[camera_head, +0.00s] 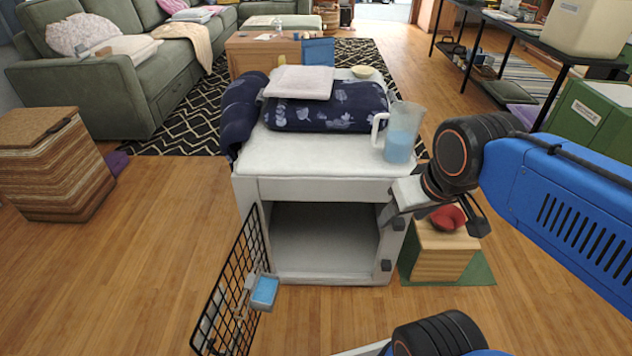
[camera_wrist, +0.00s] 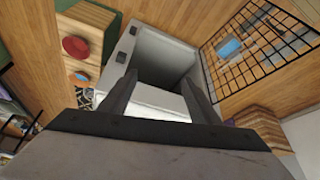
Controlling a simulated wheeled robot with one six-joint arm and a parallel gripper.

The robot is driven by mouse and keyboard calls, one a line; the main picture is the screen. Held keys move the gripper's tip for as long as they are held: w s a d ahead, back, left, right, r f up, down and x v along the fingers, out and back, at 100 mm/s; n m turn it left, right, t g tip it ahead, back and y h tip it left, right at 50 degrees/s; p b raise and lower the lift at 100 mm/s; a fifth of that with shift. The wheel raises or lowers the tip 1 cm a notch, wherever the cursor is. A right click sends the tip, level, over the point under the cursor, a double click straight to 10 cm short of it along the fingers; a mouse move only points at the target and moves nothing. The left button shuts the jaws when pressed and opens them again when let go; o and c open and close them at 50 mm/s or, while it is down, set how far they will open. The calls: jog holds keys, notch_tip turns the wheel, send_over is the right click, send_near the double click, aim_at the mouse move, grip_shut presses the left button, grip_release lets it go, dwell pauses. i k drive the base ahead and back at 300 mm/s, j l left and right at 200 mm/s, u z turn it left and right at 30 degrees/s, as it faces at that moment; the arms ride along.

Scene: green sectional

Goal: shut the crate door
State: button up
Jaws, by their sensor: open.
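The white crate (camera_head: 315,188) stands on the wood floor in the middle of the head view, its front opening facing me and its inside bare. Its black wire-grid door (camera_head: 231,296) stands swung wide open on the left, with a blue cup-like piece (camera_head: 264,291) on it. In the wrist view the door (camera_wrist: 262,52) is at the upper right, beyond the crate opening (camera_wrist: 163,62). My gripper (camera_wrist: 160,88) is open and empty, near the crate's right front edge and apart from the door. In the head view my arm partly hides the gripper's fingers.
A pitcher of blue liquid (camera_head: 400,134), a navy cushion (camera_head: 325,108) and a small bowl (camera_head: 362,72) sit on the crate top. A wooden box with a red item (camera_head: 447,217) stands right of it. A woven hamper (camera_head: 52,165) is at left. Floor left of the door is clear.

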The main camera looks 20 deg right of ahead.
aim_at(203, 340)
jog(key=k+j+z, duration=0.1)
jog(key=j, duration=0.25)
jog(key=k+j, duration=0.1)
jog(key=j, duration=0.2)
jog(key=k+j+z, duration=0.15)
jog(key=j, duration=0.2)
jog(key=k+j+z, duration=0.1)
jog(key=j, duration=0.2)
jog(key=j+z, duration=0.15)
jog(key=j, duration=0.3)
jog(key=k+j+z, duration=0.1)
jog(key=j, duration=0.35)
jog(key=k+j+z, duration=0.15)
jog(key=j, duration=0.25)
jog(key=j+z, duration=0.15)
jog(key=j, duration=0.3)
jog(key=k+j+z, duration=0.1)
jog(key=j, duration=0.3)
jog(key=k+l, duration=0.15)
jog(key=l, duration=0.2)
jog(key=k+l, duration=0.2)
jog(key=l, duration=0.2)
jog(key=z, duration=0.05)
